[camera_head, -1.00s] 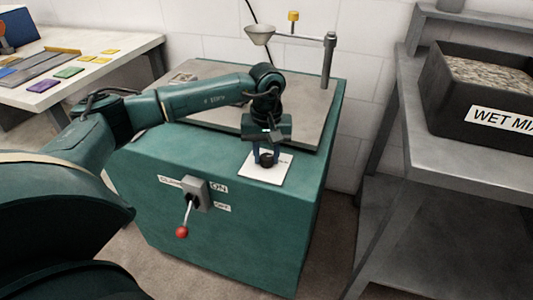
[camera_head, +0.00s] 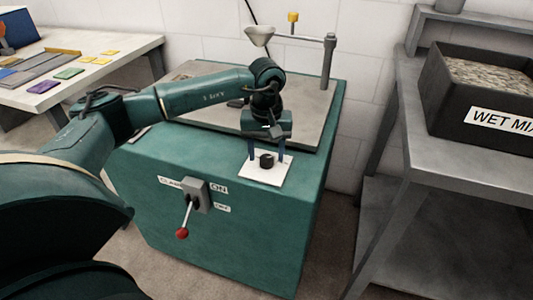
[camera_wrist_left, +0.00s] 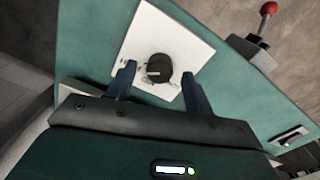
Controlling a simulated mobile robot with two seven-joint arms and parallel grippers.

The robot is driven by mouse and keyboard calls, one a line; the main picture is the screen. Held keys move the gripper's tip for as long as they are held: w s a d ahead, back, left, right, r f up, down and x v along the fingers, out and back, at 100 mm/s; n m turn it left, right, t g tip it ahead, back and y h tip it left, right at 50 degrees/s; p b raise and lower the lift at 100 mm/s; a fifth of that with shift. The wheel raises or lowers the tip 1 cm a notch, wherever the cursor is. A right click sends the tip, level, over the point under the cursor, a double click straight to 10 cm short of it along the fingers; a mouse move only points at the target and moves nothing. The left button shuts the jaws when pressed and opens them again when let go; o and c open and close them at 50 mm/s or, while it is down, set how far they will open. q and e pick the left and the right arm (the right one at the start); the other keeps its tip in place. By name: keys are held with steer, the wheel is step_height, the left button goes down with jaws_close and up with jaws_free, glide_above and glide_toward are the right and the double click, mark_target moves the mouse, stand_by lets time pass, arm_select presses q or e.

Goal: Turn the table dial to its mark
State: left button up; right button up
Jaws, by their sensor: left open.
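The table dial (camera_head: 267,160) is a small dark round knob on a white square plate (camera_head: 265,174), at the front edge of the green cabinet top. In the left wrist view the dial (camera_wrist_left: 159,67) shows a thin pale line on its face, and the plate (camera_wrist_left: 150,25) bears small dark print near the knob, too small to read. My left gripper (camera_head: 267,154) is above the plate with its blue fingers spread, one on each side of the dial. In the wrist view its fingertips (camera_wrist_left: 159,72) show gaps to the knob. My right gripper is not in view.
A switch box with a red-knobbed lever (camera_head: 182,232) sticks out of the cabinet (camera_head: 240,235) front. A post (camera_head: 329,62) with an arm and funnel (camera_head: 259,35) stands at the back. A grey rack (camera_head: 480,180) with a "WET MIX" bin (camera_head: 440,105) is at right.

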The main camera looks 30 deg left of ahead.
mark_target(267, 158)
arm_select(q)
step_height(267, 158, up, 12)
steer(key=p, duration=0.1)
steer(key=shift+d+f, duration=0.1)
stand_by(0.5)
